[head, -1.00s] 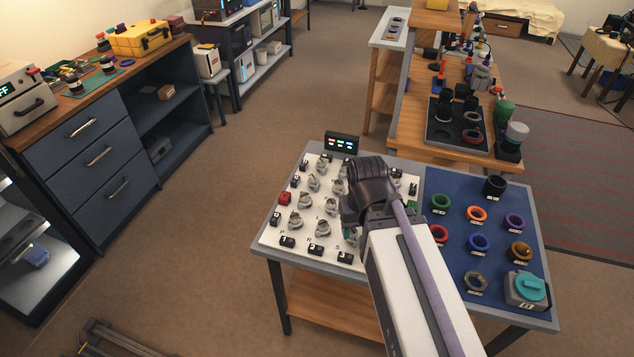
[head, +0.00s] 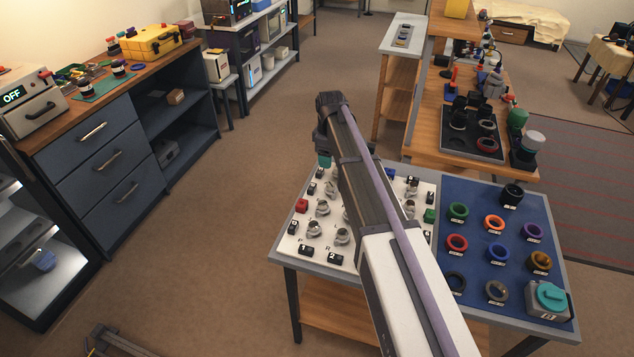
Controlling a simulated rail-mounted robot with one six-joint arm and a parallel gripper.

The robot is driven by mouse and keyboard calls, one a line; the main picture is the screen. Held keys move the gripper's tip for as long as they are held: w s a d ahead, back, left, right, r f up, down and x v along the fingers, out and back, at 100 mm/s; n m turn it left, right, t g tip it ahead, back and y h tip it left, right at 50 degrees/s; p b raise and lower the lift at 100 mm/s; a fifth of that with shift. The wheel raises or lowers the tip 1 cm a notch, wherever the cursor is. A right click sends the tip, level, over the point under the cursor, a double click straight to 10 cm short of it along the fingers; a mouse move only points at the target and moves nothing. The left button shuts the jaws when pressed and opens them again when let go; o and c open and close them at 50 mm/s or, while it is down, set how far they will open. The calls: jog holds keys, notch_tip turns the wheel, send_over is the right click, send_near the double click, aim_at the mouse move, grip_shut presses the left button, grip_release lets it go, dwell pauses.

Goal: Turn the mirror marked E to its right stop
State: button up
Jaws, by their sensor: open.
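The white board (head: 272,247) on the table carries several small grey turning mirrors (head: 322,208) and black lettered blocks (head: 306,250). The letters are too small to read, so I cannot tell which mirror is E. My arm crosses the board and hides much of its middle and right side. My gripper (head: 325,161) hangs at the far end of the arm, over the board's back left edge in the picture.
A red block (head: 301,206) and a green block (head: 429,215) stand on the board. To the right, a blue mat (head: 470,188) holds several coloured rings and a teal-topped device (head: 548,299). A wooden bench (head: 420,140) stands behind.

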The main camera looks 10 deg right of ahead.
aim_at(331, 184)
jog(key=shift+n, duration=0.4)
jog(key=f+b, duration=0.7)
jog(key=s+f+b, duration=0.1)
jog(key=f+b, duration=0.3)
jog(key=shift+d, duration=0.4)
jog(key=shift+r, duration=0.15)
jog(key=c, duration=0.9)
